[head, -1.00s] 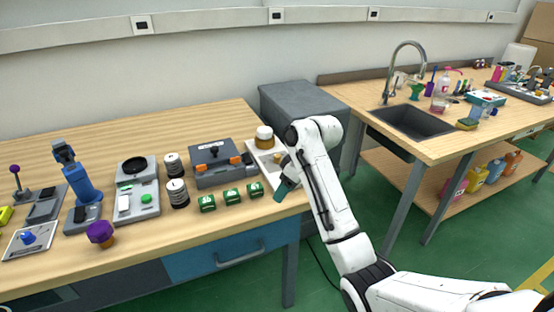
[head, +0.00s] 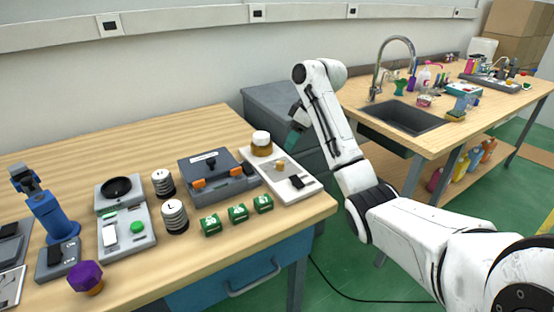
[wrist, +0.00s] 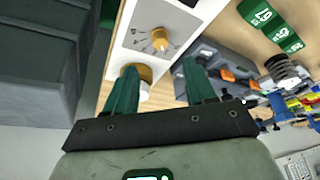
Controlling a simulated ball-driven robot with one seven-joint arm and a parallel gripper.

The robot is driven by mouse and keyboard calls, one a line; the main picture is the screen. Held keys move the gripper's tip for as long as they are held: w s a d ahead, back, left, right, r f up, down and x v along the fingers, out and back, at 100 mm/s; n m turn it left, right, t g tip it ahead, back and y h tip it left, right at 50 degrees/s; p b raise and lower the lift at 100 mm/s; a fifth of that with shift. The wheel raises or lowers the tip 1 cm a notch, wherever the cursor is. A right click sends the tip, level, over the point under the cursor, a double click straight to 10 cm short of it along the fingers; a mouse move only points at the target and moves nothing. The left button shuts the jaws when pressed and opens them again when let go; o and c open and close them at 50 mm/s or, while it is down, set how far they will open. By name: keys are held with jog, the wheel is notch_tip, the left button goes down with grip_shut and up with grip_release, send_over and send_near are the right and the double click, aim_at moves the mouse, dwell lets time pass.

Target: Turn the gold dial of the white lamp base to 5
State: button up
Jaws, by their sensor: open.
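The white lamp base (head: 290,190) is a flat white panel near the right end of the wooden table. It carries a small gold dial (head: 280,166), a black switch (head: 297,182) and a white-topped amber lamp (head: 262,143). In the wrist view the gold dial (wrist: 160,40) sits amid printed marks, too small to read; its setting cannot be told. My gripper (wrist: 160,72) is open and empty, its green fingers apart, with the dial beyond the gap between them. The amber lamp (wrist: 138,76) is partly hidden behind the left finger. In the head view my gripper (head: 292,138) is beside the base's right edge.
A grey box with orange latches (head: 218,176) stands just left of the base. Several green blocks (head: 238,213) and two striped weights (head: 175,216) lie left of its near end. A dark grey cabinet (head: 275,110) stands behind; a sink table (head: 420,140) is at the right.

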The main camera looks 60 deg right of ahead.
aim_at(280, 162)
jog(key=x, duration=0.9)
jog(key=shift+w+a+f, duration=0.1)
jog(key=shift+w+f, duration=0.05)
jog(key=shift+f, duration=0.1)
jog(key=shift+c, duration=0.5)
jog(key=c, duration=0.9)
